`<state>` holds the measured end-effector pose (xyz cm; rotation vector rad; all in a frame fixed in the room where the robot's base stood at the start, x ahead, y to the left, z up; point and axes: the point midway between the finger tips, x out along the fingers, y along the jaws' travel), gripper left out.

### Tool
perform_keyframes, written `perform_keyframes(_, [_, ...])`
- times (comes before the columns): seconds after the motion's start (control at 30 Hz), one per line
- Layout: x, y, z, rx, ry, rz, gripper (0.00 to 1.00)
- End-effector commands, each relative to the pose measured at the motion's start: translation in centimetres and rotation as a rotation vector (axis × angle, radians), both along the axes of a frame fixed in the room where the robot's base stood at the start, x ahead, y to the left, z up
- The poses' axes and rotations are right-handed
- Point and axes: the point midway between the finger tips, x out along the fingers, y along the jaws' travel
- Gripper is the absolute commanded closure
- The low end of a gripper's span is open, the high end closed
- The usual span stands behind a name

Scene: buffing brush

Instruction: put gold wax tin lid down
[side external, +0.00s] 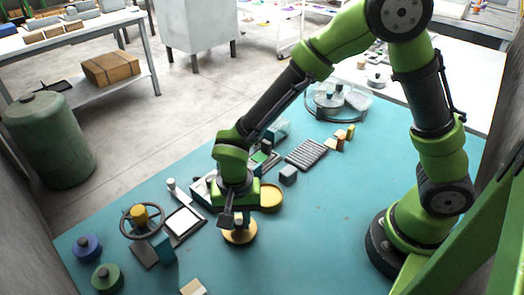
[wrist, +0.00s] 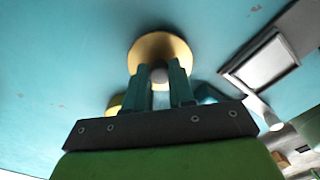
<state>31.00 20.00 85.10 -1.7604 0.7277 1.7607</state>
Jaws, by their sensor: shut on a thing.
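The gold wax tin lid (side external: 240,236) is a round gold disc under my gripper (side external: 238,218) in the side external view. In the wrist view the lid (wrist: 150,42) lies just beyond the fingertips, and a pale round knob (wrist: 159,75) sits between the two fingers of my gripper (wrist: 160,80). My gripper is shut on this knob. The lid is at or very near the teal table top; I cannot tell if it touches. A round gold tin (side external: 271,195) stands behind and right of the lid, apart from it. Its edge (wrist: 115,103) is partly hidden in the wrist view.
A framed pale panel (side external: 184,222) and a handwheel (side external: 142,220) with a yellow top are to the left. Blue (side external: 87,247) and green (side external: 107,277) round tins stand at front left. A grey block (side external: 288,174) lies behind. The teal table (side external: 330,235) is clear to the right.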

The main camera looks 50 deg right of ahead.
Motion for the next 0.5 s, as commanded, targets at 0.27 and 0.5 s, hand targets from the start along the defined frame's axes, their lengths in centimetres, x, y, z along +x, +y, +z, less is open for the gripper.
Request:
perform_keyframes(0.27, [0.01,-0.01,-0.25,0.000,-0.001,0.000,1.00])
perform_keyframes(0.5, [-0.01,0.00,-0.52,0.000,0.000,0.000,0.59])
